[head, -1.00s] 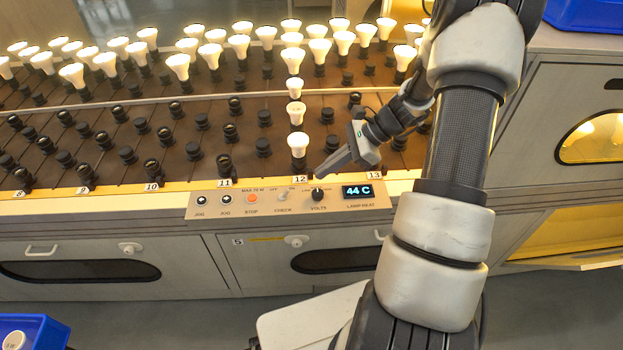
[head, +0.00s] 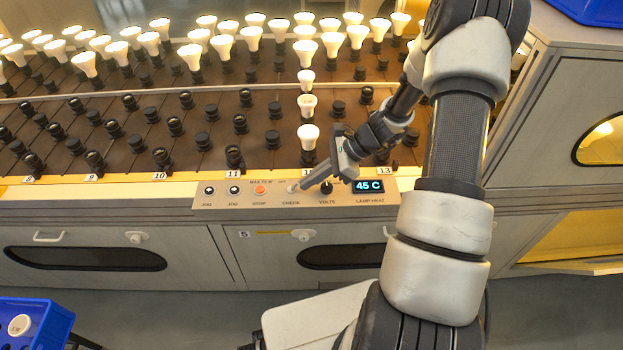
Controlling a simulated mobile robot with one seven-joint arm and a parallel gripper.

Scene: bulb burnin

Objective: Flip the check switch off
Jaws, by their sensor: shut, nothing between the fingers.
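The check switch (head: 292,188) is a small pale toggle on the control panel (head: 220,201), above the label CHECK. My gripper (head: 304,187) is shut and empty. Its fingertips are right at the switch, on its right side, and partly cover it. I cannot tell whether they touch it. Which way the toggle leans is too small to tell.
Right of the switch are the black VOLTS knob (head: 326,188) and a LAMP HEAT display (head: 368,186) reading 45 C. Left of it are the orange STOP button (head: 260,190) and two JOG buttons (head: 234,190). Behind stand rows of sockets, with several lit bulbs (head: 308,136).

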